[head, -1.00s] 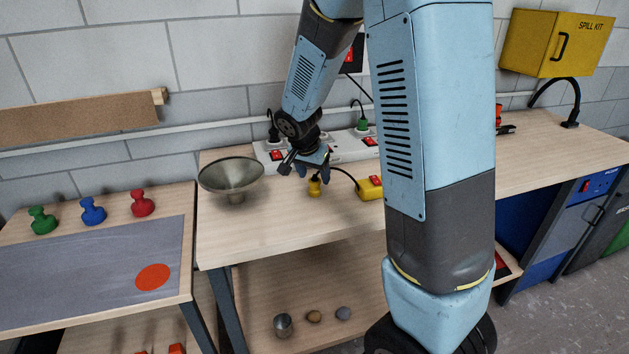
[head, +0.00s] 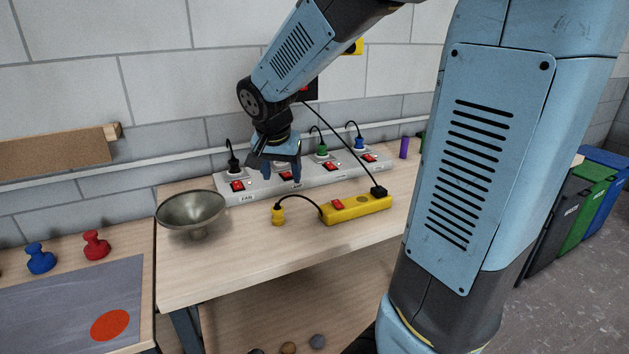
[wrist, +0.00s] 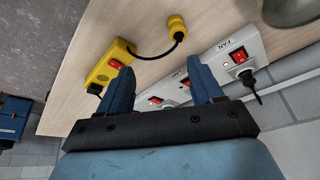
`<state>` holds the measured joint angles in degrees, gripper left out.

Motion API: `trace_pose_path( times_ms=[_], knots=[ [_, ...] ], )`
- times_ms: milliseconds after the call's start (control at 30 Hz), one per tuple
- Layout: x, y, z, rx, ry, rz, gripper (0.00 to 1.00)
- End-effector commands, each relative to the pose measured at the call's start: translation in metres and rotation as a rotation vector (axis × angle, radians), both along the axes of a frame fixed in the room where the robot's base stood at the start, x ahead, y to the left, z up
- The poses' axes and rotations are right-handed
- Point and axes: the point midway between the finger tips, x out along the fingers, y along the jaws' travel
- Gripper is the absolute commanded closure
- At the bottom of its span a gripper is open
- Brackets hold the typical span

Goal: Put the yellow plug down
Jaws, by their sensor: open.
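The yellow plug (head: 278,215) rests on the wooden bench top, on a black cord that runs to the yellow power strip (head: 358,207). In the wrist view the yellow plug (wrist: 177,27) lies beyond my fingertips, with clear wood around it. My gripper (head: 283,172) is open and empty, raised behind the plug and in front of the grey socket strip (head: 325,177). In the wrist view the two blue fingers of my gripper (wrist: 160,80) stand apart with nothing between them.
A metal funnel-like bowl (head: 190,209) stands left of the plug. The grey strip holds black, green and blue plugs with red switches. Blue (head: 40,259) and red (head: 95,246) knobbed pieces stand on the left bench. Bare bench top lies in front of the yellow plug.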

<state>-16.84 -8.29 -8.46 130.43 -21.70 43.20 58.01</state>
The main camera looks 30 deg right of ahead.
Motion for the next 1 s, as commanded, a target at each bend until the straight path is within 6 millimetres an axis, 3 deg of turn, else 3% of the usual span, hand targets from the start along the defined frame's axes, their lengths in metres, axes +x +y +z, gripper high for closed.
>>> trace_pose_path(
  times_ms=[300,600,800,1000],
  knots=[
    [-0.086,-0.017,0.046,0.014,-0.027,0.24,0.34],
    [-0.161,-0.016,0.066,-0.022,-0.079,0.479,0.34],
    [-0.19,-0.012,0.068,-0.053,-0.104,0.586,0.34],
    [-0.198,-0.009,0.068,-0.063,-0.109,0.617,0.34]
  ],
)
